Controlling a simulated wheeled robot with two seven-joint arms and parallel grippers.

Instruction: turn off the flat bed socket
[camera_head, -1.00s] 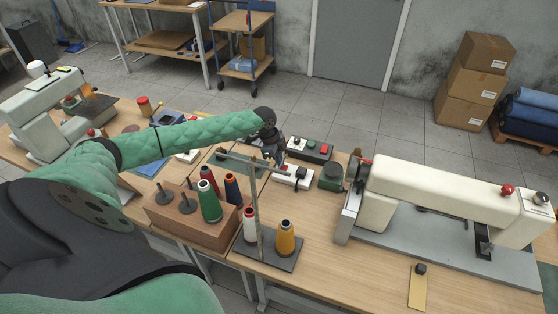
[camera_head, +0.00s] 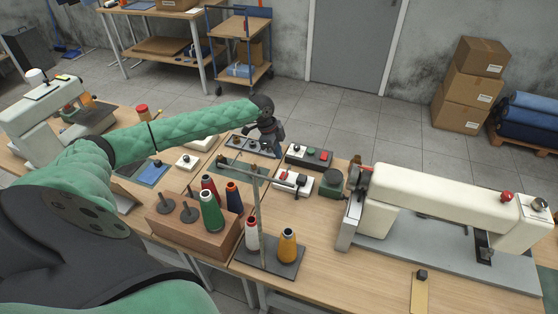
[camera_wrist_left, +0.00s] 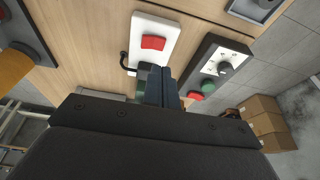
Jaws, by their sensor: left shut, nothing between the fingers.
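A white socket block (camera_head: 298,190) lies on the table left of the flat bed machine (camera_head: 440,200). It has a red rocker switch (camera_head: 283,176) and a black plug (camera_head: 301,181) in it. In the left wrist view the white block (camera_wrist_left: 166,28) and its red switch (camera_wrist_left: 153,42) show beyond my fingertips. Which way the rocker is tilted I cannot tell. My left gripper (camera_head: 272,148) is shut and empty, raised behind and left of the socket; it also shows in the left wrist view (camera_wrist_left: 162,72). My right gripper is not in view.
A dark control box (camera_head: 309,156) with green and red buttons lies behind the socket. A thread stand (camera_head: 272,262) with a thin upright and cones stands in front. A green round object (camera_head: 331,180) sits to its right. Another white socket (camera_head: 186,161) lies to the left.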

